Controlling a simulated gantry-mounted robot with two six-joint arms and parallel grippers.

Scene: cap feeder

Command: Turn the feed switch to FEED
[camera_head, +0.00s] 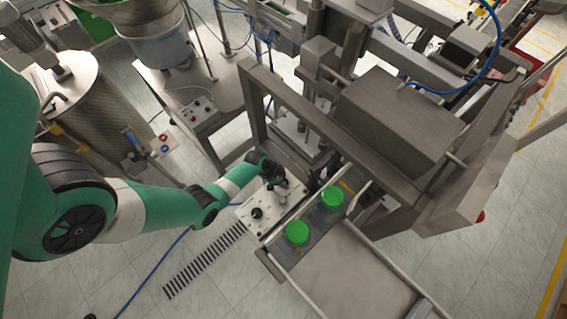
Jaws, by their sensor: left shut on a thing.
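A white control panel (243,217) with a black knob (257,213) and small buttons sits below the machine frame, left of the conveyor. My left gripper (282,190) reaches over the panel from the left and points down at its upper right part. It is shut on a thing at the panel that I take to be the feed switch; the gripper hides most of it. The switch's position and any FEED lettering cannot be read. My right gripper is not in view.
Green-capped containers (297,233) stand on the conveyor (350,275), right of the panel. The steel machine frame (330,125) rises close behind my left gripper. A smaller control box (198,110) sits on a side table. A blue cable lies on the floor.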

